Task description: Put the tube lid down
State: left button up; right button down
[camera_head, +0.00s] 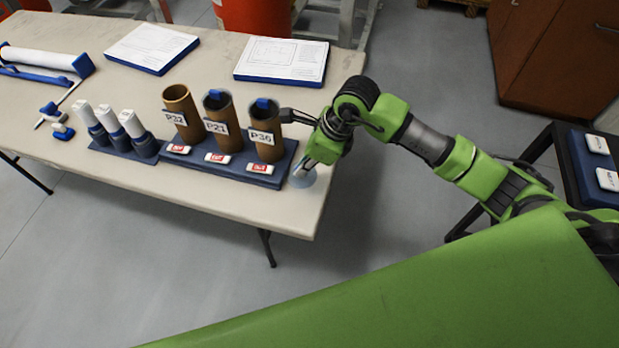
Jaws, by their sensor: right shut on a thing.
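My right gripper (304,168) reaches in from the right, beside the P36 tube, and points down near the table's right end. It is shut on a small pale grey round piece that looks like the tube lid (301,181), low at the table top; whether the lid touches the table I cannot tell. Three brown tubes stand upright on a blue base: the P32 tube (177,98), the P21 tube (229,109) and the P36 tube (275,150). Blue pieces show in the mouths of the P21 and P36 tubes. My left gripper is not in view.
Small red-and-white labelled blocks (217,158) sit before the tubes. Several white-topped blue bottles (131,124) stand to their left. Two papers on blue boards (283,60) lie at the back. The beige table (235,207) has a clear front strip. A dark stand (589,162) is at right.

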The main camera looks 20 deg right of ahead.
aim_at(312, 172)
jog(key=f+b, duration=0.1)
jog(key=d+f+b, duration=0.1)
jog(key=f, duration=0.1)
jog(key=f+b, duration=0.1)
jog(key=f, duration=0.1)
jog(key=shift+w+d, duration=0.3)
jog(key=shift+d, duration=0.05)
jog(key=shift+f, duration=0.1)
jog(key=shift+f, duration=0.15)
jog(key=c, duration=2.2)
grip_release()
jog(key=shift+r, duration=0.35)
jog(key=b+v, duration=0.1)
jog(key=v, duration=1)
jog(key=shift+s+d+r, duration=0.15)
jog(key=shift+s+r, duration=0.05)
jog(key=shift+r, duration=0.15)
